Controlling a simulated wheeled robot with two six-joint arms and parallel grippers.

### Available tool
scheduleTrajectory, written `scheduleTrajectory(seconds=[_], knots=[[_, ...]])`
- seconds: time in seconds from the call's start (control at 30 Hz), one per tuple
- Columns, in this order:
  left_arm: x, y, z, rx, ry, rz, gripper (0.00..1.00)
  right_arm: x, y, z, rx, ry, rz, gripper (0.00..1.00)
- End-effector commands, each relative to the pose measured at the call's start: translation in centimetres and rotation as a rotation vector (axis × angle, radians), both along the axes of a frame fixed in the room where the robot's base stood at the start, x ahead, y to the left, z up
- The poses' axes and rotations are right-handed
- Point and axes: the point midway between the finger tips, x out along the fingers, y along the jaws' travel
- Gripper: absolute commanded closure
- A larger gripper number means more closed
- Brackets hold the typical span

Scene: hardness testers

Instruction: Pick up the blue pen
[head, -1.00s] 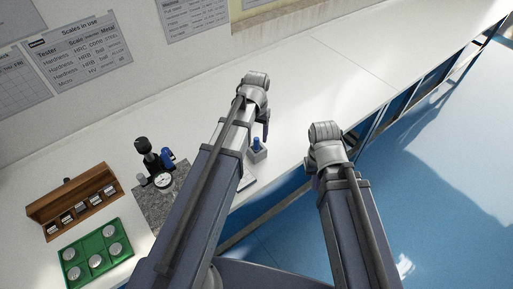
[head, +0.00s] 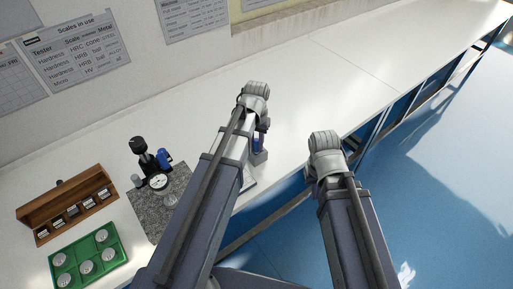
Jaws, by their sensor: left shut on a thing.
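The blue pen (head: 258,143) stands in a small grey holder (head: 260,158) on the white bench, partly hidden by my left arm. My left gripper (head: 262,129) is over the holder, shut on the upper part of the pen. The pen's lower end is hidden in or behind the holder. My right gripper (head: 313,182) is off the bench's front edge, to the right of the holder. Its fingers are mostly hidden behind its own wrist, so I cannot see whether they are open.
A tester with a dial gauge (head: 157,183) stands on a granite plate (head: 184,177) left of my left arm. A wooden rack (head: 40,214) and a green tray (head: 109,256) of metal discs sit further left. The bench (head: 330,90) beyond and right of the holder is clear.

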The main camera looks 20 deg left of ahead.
Motion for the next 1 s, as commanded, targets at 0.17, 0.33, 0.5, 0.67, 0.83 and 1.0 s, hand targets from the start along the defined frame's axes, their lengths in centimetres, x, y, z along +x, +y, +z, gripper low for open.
scheduleTrajectory(seconds=[0.17, 0.33, 0.5, 0.67, 0.83, 1.0], knots=[[0.0, 0.0, 0.0, 0.000, 0.000, 0.000, 1.00, 0.0, 0.0, 0.0, 0.000, 0.000, 0.000, 1.00], [0.0, 0.0, 0.0, 0.000, 0.000, 0.000, 1.00, 0.0, 0.0, 0.0, 0.000, 0.000, 0.000, 1.00], [0.0, 0.0, 0.0, 0.000, 0.000, 0.000, 1.00, 0.0, 0.0, 0.0, 0.000, 0.000, 0.000, 1.00], [0.0, 0.0, 0.1, 0.000, 0.000, 0.000, 1.00, 0.0, 0.0, 0.1, 0.000, 0.000, 0.000, 1.00], [0.0, 0.0, 1.1, 0.000, 0.000, 0.000, 1.00, 0.0, 0.0, 1.1, 0.000, 0.000, 0.000, 1.00], [0.0, 0.0, 3.0, 0.000, 0.000, 0.000, 1.00, 0.0, 0.0, 3.0, 0.000, 0.000, 0.000, 1.00]])
